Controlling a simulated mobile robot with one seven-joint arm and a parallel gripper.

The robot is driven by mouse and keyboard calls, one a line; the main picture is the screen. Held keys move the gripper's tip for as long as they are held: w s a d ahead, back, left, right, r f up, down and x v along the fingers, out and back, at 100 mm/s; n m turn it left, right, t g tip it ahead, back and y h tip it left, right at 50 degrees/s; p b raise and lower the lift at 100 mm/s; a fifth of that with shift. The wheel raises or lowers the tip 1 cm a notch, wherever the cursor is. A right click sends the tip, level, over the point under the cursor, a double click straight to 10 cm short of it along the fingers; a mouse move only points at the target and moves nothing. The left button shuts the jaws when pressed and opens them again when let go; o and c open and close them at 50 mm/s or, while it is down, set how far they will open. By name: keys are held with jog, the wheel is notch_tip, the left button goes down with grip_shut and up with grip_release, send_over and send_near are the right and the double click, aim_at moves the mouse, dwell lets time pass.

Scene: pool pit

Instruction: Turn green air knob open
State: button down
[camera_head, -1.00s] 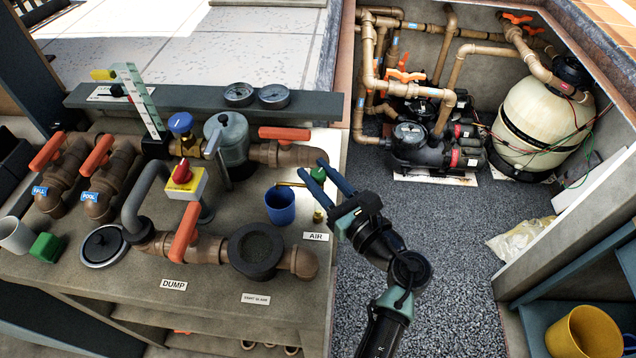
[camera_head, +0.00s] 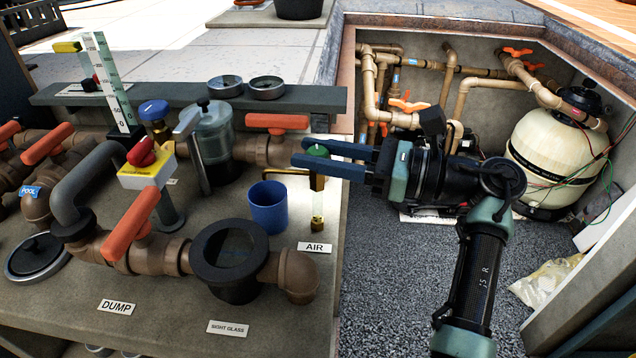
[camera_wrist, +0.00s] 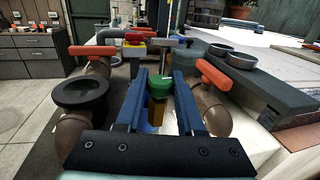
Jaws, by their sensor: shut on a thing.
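The green air knob (camera_head: 318,151) sits on top of a small brass valve (camera_head: 317,183) with a clear lower section, behind the AIR label (camera_head: 314,247). My gripper (camera_head: 322,158) reaches in from the right, its two blue fingers on either side of the knob. In the wrist view the green knob (camera_wrist: 159,86) lies between the fingers (camera_wrist: 160,92), and my gripper is shut on it. The fingers partly hide the knob and the valve body in the head view.
A blue cup (camera_head: 268,207) stands just left of the valve. An orange-handled pipe valve (camera_head: 277,122) is close behind. The sight glass (camera_head: 229,255) is in front on the left. The pit with pumps and a tan filter tank (camera_head: 555,150) lies to the right.

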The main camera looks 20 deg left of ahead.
jog(key=shift+f+n+g+b, duration=0.15)
jog(key=shift+n+g+b, duration=0.45)
jog(key=shift+g+b, duration=0.6)
jog(key=shift+r+b, duration=0.2)
jog(key=shift+b, duration=0.15)
jog(key=c, duration=0.5)
grip_release()
jog(key=shift+a, duration=0.1)
jog(key=shift+c, duration=0.2)
jog(key=w+d+b, duration=0.2)
jog(key=d+b, duration=0.2)
jog(key=d, duration=0.8)
jog(key=shift+w+d, duration=0.2)
jog(key=shift+d, duration=0.2)
